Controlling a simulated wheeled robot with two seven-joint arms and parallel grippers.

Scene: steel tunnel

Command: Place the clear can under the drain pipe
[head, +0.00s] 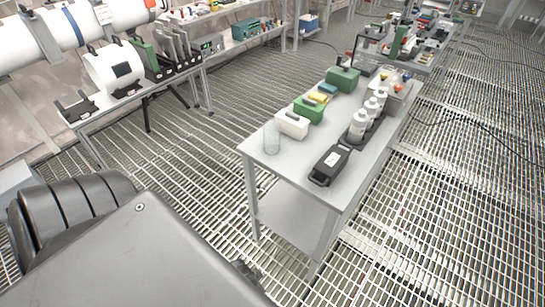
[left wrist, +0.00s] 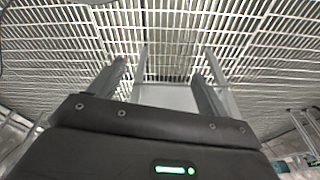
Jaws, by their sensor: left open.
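The clear can (head: 272,138) stands upright at the near left corner of the grey metal table (head: 281,167), and nothing holds it. A large white pipe (head: 75,22) runs along the upper left; I cannot tell whether it is the drain pipe, and no clear drain outlet shows. My left gripper (left wrist: 167,72) is open in the left wrist view, its two fingers apart with nothing between them. A light grey surface (left wrist: 166,97) shows beyond the fingers, and the can is not recognisable there. Neither gripper shows clearly in the head view.
Beside the can are a white box (head: 291,125), a green box (head: 308,110), a black case (head: 330,165) and white bottles (head: 358,126). A side bench (head: 95,112) carries a white cylinder (head: 113,68). Open grating floor (head: 200,150) lies between bench and table.

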